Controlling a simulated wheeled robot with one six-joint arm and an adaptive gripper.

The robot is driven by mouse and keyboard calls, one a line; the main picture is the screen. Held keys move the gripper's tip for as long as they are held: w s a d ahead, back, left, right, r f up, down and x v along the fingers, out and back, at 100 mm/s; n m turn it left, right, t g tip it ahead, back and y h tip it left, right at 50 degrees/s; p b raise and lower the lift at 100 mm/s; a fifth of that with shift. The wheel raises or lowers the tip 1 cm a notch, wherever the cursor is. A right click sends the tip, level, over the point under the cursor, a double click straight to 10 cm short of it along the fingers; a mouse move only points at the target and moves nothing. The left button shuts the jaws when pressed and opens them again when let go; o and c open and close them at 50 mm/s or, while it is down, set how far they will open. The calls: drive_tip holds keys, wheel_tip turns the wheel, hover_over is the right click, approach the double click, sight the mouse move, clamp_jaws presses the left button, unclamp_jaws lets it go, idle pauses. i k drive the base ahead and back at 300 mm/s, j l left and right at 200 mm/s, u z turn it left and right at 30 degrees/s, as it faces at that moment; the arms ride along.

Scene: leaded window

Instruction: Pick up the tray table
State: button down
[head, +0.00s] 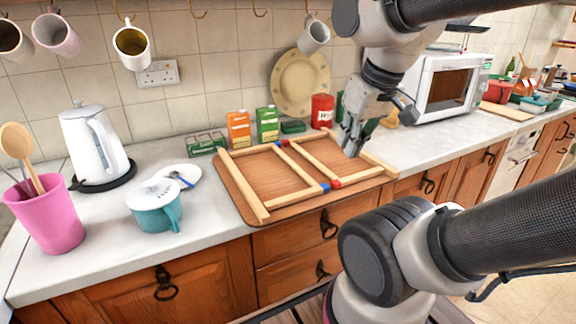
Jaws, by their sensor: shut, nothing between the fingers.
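The tray table (262,180) lies on the counter in the middle of the head view. It is a flat brown wooden board with pale wooden bars on top and small blue and red pieces at the joints. My gripper (350,148) points down over its back right part, beside a pale bar. The gripper is shut with nothing held. I cannot tell whether the fingertips touch the board. The gripper hides a little of the board's back right edge.
A teal pot (155,206), a white kettle (95,148) and a pink utensil pot (48,217) stand to the left. Cartons (267,124), a red tin (322,111) and a plate (300,83) are behind. A microwave (443,86) stands right. Mugs hang above.

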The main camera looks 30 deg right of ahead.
sight(252, 180)
drive_tip(key=k+j+z, duration=0.1)
drive_tip(key=k+z, duration=0.2)
drive_tip(key=k, duration=0.25)
drive_tip(key=k+z, duration=0.3)
drive_tip(key=k, duration=0.3)
